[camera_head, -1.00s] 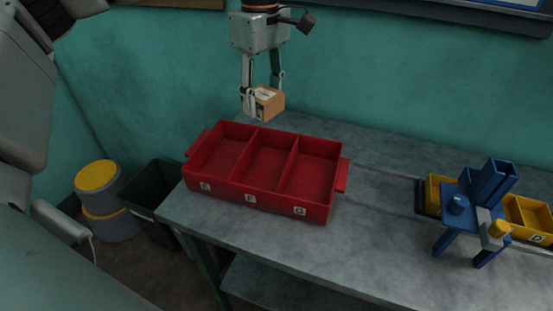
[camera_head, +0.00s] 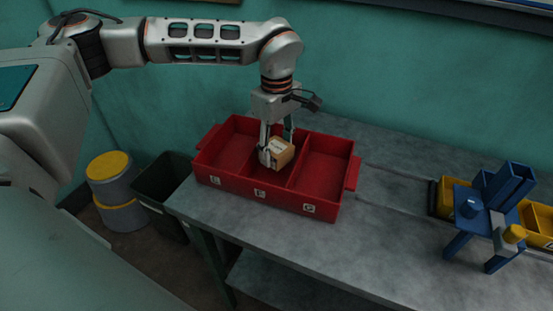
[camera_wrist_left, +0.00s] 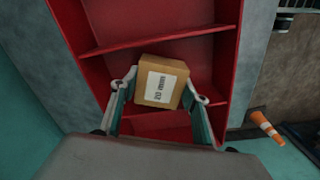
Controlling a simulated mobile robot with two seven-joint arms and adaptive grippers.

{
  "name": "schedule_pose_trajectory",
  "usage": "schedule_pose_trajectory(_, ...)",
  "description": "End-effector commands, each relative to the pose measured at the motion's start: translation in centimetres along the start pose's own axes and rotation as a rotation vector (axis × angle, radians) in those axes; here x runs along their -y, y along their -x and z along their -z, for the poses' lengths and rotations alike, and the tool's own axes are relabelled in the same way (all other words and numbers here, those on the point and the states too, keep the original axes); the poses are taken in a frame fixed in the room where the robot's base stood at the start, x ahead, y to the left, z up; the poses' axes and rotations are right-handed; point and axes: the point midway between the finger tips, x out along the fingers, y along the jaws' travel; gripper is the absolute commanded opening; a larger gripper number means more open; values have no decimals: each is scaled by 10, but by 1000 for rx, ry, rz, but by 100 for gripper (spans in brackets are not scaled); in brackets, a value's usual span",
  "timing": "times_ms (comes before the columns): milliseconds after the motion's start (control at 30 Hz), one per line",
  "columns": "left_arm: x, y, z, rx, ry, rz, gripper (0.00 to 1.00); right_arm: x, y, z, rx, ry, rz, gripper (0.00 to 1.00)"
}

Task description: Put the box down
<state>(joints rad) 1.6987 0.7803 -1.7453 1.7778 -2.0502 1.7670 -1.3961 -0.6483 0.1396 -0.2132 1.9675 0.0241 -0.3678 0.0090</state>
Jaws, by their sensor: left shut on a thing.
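A small brown cardboard box (camera_head: 283,152) with a white label is held between the fingers of my left gripper (camera_head: 275,150). In the left wrist view the box (camera_wrist_left: 161,82) shows its label, and the two fingers of the left gripper (camera_wrist_left: 160,105) press on its sides. The box is over the middle compartment of the red tray (camera_head: 326,202), which has three compartments side by side. Its label side is tilted. I cannot tell whether the box touches the tray floor. My right gripper is not seen.
The tray stands on a grey workbench (camera_head: 385,230). Yellow bins (camera_head: 536,220) and a blue fixture (camera_head: 474,209) are at the right. A dark waste bin (camera_head: 165,185) and a yellow-topped stool (camera_head: 110,166) stand left of the bench. An orange cone (camera_wrist_left: 266,127) shows in the wrist view.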

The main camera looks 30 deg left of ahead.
Motion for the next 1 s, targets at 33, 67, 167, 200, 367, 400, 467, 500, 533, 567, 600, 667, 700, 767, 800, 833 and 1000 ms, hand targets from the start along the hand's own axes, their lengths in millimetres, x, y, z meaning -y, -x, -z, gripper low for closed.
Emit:
schedule_pose_trajectory(33, 1, -6, 0, 1, -1, 2, 17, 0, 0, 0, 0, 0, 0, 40)
schedule_pose_trajectory(67, 1, -10, 0, 1, -1, 3, 17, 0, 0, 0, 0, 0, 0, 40)
schedule_pose_trajectory(167, 1, -25, 0, 0, 0, 3, 17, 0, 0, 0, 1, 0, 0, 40)
schedule_pose_trajectory(200, 1, -30, 0, 0, 0, 3, 17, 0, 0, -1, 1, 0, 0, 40)
schedule_pose_trajectory(367, 0, -39, 0, 1, 0, 0, 17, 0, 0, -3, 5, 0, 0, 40)
schedule_pose_trajectory(400, 0, -39, 0, 0, 0, -1, 17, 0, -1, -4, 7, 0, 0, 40)
schedule_pose_trajectory(467, 0, -39, 0, 0, 0, 0, 17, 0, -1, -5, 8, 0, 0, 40)
schedule_pose_trajectory(500, 0, -39, 0, 0, 0, 0, 17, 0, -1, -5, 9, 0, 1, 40)
schedule_pose_trajectory(533, 0, -39, 0, 0, 0, 0, 17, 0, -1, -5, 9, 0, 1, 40)
schedule_pose_trajectory(567, 0, -39, 0, 0, 0, 0, 17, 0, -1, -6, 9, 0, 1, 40)
schedule_pose_trajectory(600, 0, -40, 0, 0, 0, 0, 17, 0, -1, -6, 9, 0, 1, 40)
schedule_pose_trajectory(667, 0, -42, 0, 0, -1, 0, 17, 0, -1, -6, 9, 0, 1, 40)
schedule_pose_trajectory(700, 0, -42, 0, 0, -1, 1, 56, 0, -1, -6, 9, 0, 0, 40)
schedule_pose_trajectory(767, 0, -42, 0, 0, 0, 1, 62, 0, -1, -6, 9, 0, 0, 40)
schedule_pose_trajectory(800, 0, -42, 0, 0, -1, 1, 62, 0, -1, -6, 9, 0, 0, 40)
schedule_pose_trajectory(833, 0, -42, 0, 0, 0, 1, 62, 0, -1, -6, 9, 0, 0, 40)
schedule_pose_trajectory(1000, 0, -42, 0, 0, 0, 1, 62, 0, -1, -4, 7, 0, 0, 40)
